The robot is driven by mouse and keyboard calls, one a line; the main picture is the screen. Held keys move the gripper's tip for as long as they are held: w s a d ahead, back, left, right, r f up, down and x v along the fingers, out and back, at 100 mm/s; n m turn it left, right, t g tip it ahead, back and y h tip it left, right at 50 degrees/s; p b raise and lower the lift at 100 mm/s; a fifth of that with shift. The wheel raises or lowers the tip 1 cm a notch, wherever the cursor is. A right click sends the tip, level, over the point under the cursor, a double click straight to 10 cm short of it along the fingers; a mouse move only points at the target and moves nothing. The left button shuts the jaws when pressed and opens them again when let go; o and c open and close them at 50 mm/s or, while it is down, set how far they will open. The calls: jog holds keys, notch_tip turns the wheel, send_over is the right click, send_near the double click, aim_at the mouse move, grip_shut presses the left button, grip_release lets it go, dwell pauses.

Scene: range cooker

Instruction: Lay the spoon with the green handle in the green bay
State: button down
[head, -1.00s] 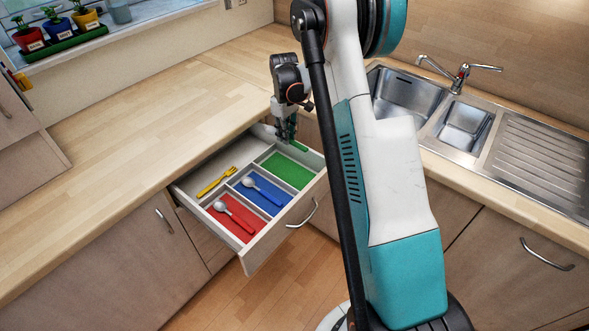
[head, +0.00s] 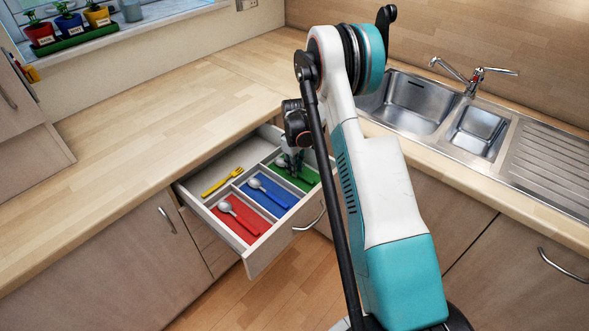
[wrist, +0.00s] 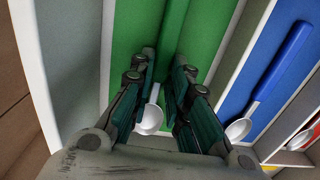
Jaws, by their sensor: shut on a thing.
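My gripper (head: 292,163) is down at the green bay (head: 283,179) of the open drawer. In the wrist view its fingers (wrist: 163,65) are shut on the spoon with the green handle (wrist: 150,120). The spoon's white bowl shows between the fingers towards the palm, and its handle is partly hidden by them. The spoon lies lengthwise along the green bay (wrist: 124,45), over or on its floor. I cannot tell whether it touches the floor. In the head view the gripper hides most of the spoon.
The blue bay (head: 278,207) holds a blue-handled spoon (head: 268,192), and the red bay (head: 255,226) a red-handled spoon (head: 238,215). A yellow fork (head: 222,182) lies in the left compartment. Narrow dividers separate the bays. The worktop (head: 150,120) behind is clear.

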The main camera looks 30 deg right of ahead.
jog(key=c, duration=1.5)
grip_release()
jog(key=shift+f, duration=0.15)
jog(key=shift+c, duration=0.2)
